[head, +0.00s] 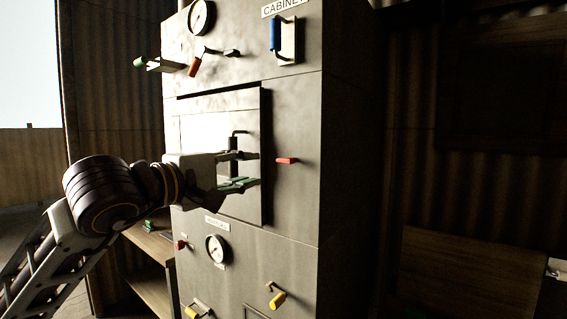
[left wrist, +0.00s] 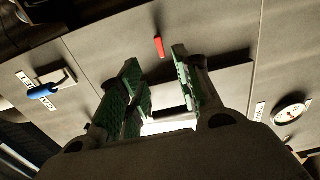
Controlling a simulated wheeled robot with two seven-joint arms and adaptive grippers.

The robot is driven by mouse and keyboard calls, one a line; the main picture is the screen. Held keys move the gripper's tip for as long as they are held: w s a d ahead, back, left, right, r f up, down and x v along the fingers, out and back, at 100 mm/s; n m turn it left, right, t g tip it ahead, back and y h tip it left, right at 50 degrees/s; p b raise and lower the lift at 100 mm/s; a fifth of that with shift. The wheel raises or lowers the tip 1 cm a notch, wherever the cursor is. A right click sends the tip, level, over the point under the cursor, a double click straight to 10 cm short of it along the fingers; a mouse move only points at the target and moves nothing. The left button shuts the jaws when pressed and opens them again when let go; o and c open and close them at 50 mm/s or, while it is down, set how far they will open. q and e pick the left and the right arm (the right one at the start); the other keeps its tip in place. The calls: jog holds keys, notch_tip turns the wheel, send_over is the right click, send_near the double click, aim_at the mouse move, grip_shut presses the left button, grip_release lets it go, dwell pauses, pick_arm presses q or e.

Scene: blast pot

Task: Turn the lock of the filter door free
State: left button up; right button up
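The filter door (head: 253,207) is a square panel in the front of the tall grey cabinet, and it looks shut. A small red lock lever (head: 287,160) sits on the cabinet face just right of the door and lies about level. My left gripper (head: 256,168) is in front of the door, open and empty, its green-padded fingers pointing toward the red lever. In the left wrist view the lever (left wrist: 159,46) shows past the gap between the fingertips (left wrist: 157,60), apart from them. A dark door handle (head: 238,135) is partly hidden behind the gripper. My right gripper is out of view.
Above the door are a gauge (head: 201,17), a red lever (head: 195,66), a green-tipped lever (head: 140,62) and a blue handle (head: 275,34). Below are another gauge (head: 216,249) and yellow-tipped levers (head: 278,299). A wooden shelf (head: 150,242) stands left of the cabinet.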

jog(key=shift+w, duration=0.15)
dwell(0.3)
pick_arm(q)
jog(key=p, duration=0.3)
send_near(284, 161)
jog(key=x, duration=0.5)
jog(key=p+x, duration=0.1)
jog(key=x, duration=0.2)
jog(key=shift+w+d, duration=0.2)
jog(key=shift+w, duration=0.05)
jog(key=shift+w+d, duration=0.35)
jog(key=shift+w, duration=0.1)
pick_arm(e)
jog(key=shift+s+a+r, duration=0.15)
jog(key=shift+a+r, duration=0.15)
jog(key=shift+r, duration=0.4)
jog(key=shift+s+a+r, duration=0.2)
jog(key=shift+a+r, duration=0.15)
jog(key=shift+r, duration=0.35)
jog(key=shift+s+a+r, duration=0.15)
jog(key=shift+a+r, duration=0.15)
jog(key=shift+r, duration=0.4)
